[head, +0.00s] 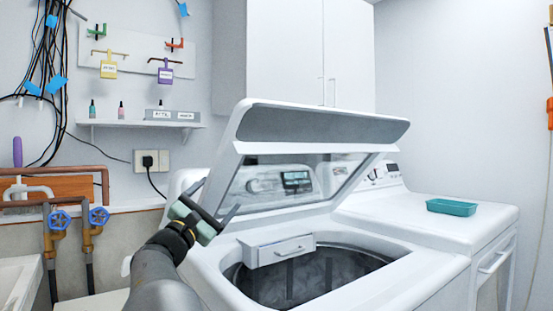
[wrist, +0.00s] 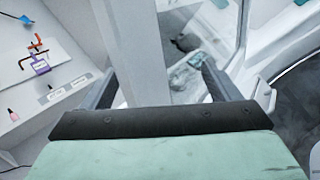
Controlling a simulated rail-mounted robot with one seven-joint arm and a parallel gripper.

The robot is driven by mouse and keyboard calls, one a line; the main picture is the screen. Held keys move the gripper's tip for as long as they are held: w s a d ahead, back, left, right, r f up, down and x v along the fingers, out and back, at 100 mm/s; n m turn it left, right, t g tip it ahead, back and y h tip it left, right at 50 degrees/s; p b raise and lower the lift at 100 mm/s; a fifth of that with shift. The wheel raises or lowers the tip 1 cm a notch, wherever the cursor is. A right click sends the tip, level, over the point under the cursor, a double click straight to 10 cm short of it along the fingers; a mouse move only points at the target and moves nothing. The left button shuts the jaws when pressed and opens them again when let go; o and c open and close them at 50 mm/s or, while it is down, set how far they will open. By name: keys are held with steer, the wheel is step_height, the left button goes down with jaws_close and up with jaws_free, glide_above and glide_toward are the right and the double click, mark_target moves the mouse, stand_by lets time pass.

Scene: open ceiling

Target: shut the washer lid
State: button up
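The washer lid (head: 320,122) is white with a grey band and a glass pane. It stands tilted open above the washer (head: 205,255), whose drum opening (head: 310,275) shows below. My gripper (head: 220,194) is at the lid's lower left side in the head view. In the wrist view my gripper (wrist: 160,70) has its two fingers wide apart, with the lid's white frame (wrist: 138,50) and part of the glass showing between them. I cannot tell whether either finger touches the lid.
A second white machine (head: 440,215) stands to the right, with a teal tray (head: 451,207) on top. Pipes with blue valves (head: 60,219) are at the left. A shelf (head: 140,124) with small bottles and white cabinets (head: 310,50) are behind.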

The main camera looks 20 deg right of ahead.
steer(key=shift+s+d+f+b, duration=0.1)
steer(key=shift+s+f+b, duration=0.15)
steer(key=shift+b, duration=0.15)
steer(key=shift+r, duration=0.15)
steer(key=shift+w+r+p, duration=0.2)
steer(key=shift+r+p, duration=0.05)
steer(key=shift+p, duration=0.45)
steer(key=shift+f, duration=0.1)
steer(key=shift+a, duration=0.25)
steer(key=shift+s+a+b, duration=0.4)
steer(key=shift+s+a, duration=0.7)
steer(key=shift+a, duration=0.2)
steer(key=shift+s+a+b, duration=0.35)
steer(key=shift+s+a, duration=0.7)
steer(key=shift+a, duration=0.25)
